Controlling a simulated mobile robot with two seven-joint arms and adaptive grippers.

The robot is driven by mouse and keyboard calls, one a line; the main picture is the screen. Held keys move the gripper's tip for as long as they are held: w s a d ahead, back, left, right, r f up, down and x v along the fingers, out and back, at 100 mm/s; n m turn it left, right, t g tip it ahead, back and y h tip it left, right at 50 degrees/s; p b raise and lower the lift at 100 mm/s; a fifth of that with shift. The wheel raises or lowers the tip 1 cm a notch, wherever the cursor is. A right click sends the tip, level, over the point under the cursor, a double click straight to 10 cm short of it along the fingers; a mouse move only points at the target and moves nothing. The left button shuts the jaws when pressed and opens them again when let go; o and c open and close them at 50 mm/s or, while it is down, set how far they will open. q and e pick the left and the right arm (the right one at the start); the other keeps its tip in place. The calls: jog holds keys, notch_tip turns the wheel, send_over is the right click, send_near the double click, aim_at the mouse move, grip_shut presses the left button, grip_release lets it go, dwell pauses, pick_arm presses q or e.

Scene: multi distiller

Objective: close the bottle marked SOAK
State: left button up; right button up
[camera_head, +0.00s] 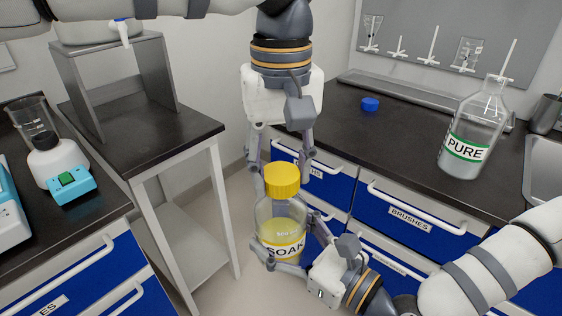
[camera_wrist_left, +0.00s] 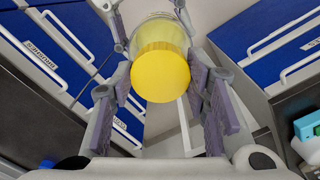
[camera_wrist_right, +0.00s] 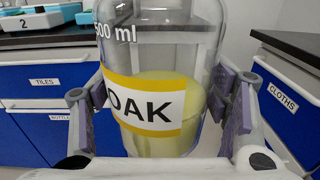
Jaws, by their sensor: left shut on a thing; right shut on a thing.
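The bottle marked SOAK (camera_head: 282,226) is clear, with yellow liquid and a yellow-edged label, and is held upright in the air. My right gripper (camera_head: 287,240) is shut around its body; the right wrist view shows the bottle (camera_wrist_right: 160,105) between both fingers. A yellow cap (camera_head: 282,181) is at the bottle's mouth. My left gripper (camera_head: 281,172) reaches down from above and is shut on the cap, which the left wrist view shows as a yellow disc (camera_wrist_left: 160,76) in line with the bottle. The cap hides the neck, so I cannot tell how tightly it sits.
A bottle marked PURE (camera_head: 470,135) with a rod in its open mouth stands on the right counter (camera_head: 400,145). A blue cap (camera_head: 370,104) lies there. Blue drawers (camera_head: 412,210) are behind my right gripper. A metal stand (camera_head: 150,85) is on the side table at left.

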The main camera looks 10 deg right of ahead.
jog(key=shift+r, duration=0.1)
grip_shut()
pick_arm(q)
jog(key=m, duration=0.4)
jog(key=shift+s+m, duration=0.1)
jog(key=shift+m, duration=0.3)
jog(key=m, duration=0.2)
jog(key=shift+m, duration=0.4)
jog(key=m, duration=0.5)
jog(key=shift+a, duration=0.1)
jog(key=o, duration=0.7)
jog(key=shift+o, duration=0.2)
